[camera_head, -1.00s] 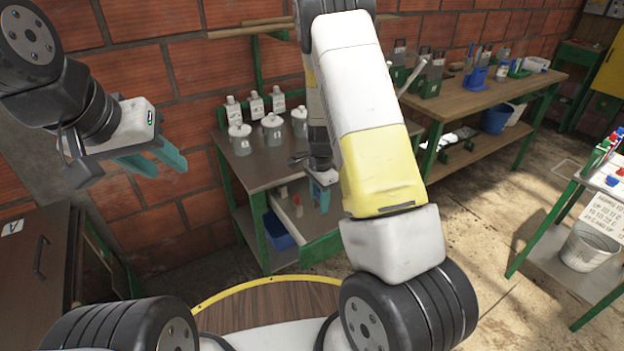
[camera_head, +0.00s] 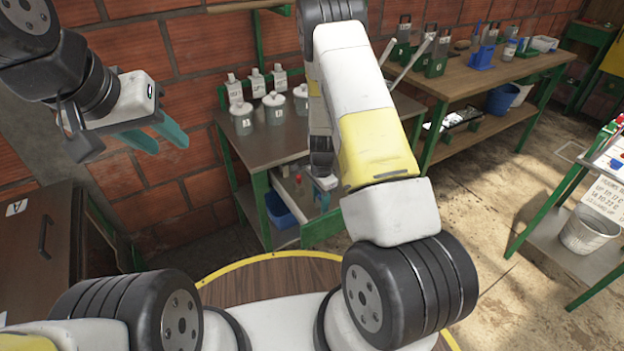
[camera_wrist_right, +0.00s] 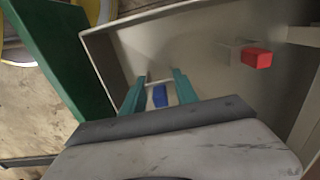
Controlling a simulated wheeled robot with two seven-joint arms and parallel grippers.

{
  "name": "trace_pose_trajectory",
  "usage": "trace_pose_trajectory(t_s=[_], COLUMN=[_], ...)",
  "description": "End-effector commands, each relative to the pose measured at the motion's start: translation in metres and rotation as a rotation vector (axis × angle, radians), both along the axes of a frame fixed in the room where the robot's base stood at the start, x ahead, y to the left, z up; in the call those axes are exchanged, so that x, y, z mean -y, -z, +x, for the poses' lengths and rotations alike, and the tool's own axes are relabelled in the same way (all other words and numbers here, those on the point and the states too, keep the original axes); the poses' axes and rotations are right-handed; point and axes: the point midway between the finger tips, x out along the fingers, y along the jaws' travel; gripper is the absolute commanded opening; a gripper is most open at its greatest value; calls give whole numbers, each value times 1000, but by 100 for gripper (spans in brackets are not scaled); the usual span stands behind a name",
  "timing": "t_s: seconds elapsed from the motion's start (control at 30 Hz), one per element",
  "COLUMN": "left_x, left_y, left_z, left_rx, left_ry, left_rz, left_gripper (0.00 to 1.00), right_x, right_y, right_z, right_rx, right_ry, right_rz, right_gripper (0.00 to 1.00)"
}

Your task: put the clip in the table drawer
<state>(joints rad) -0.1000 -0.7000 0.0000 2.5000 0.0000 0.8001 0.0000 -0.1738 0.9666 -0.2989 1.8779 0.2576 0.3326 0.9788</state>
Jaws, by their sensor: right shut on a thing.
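The table drawer (camera_head: 290,186) is pulled out under the small table at the back; its pale inside and walls (camera_wrist_right: 125,45) fill much of the right wrist view. My right gripper (camera_wrist_right: 160,80) reaches down into the drawer, its teal fingers shut on a small blue-and-white piece, which I take as the clip (camera_wrist_right: 160,96). In the head view the right gripper (camera_head: 325,183) is partly hidden by my own arm, and the clip cannot be made out. My left gripper (camera_head: 170,146) is open and empty, raised at the left, away from the drawer.
A red-and-white piece (camera_wrist_right: 256,58) lies in the drawer, right of the fingers. Several lidded jars (camera_head: 273,108) and bottles stand on the table above. A blue bin (camera_head: 280,208) sits below.

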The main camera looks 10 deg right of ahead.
Motion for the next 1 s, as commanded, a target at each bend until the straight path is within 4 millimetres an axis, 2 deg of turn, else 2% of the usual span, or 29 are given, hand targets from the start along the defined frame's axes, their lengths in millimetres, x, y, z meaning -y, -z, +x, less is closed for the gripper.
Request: trace_pose_trajectory(t_s=[0.1,0.13,0.23,0.53,0.67,0.77,1.0], left_x=[0,0,0,0,0,0,0], left_y=[0,0,0,0,0,0,0], left_z=[0,0,0,0,0,0,0], left_rx=[0,0,0,0,0,0,0], left_ry=[0,0,0,0,0,0,0], left_rz=[0,0,0,0,0,0,0], left_gripper=[36,36,36,36,36,36,36], right_x=[0,0,0,0,0,0,0], right_y=[2,2,2,1,-8,-24,-77], right_z=[0,0,0,0,1,2,2], right_rx=[-1,-1,-1,0,4,4,4], right_ry=[0,0,0,0,0,-1,-2], right_rz=[0,0,0,0,-1,0,0], right_gripper=[0,40,58,58,58,58,58])
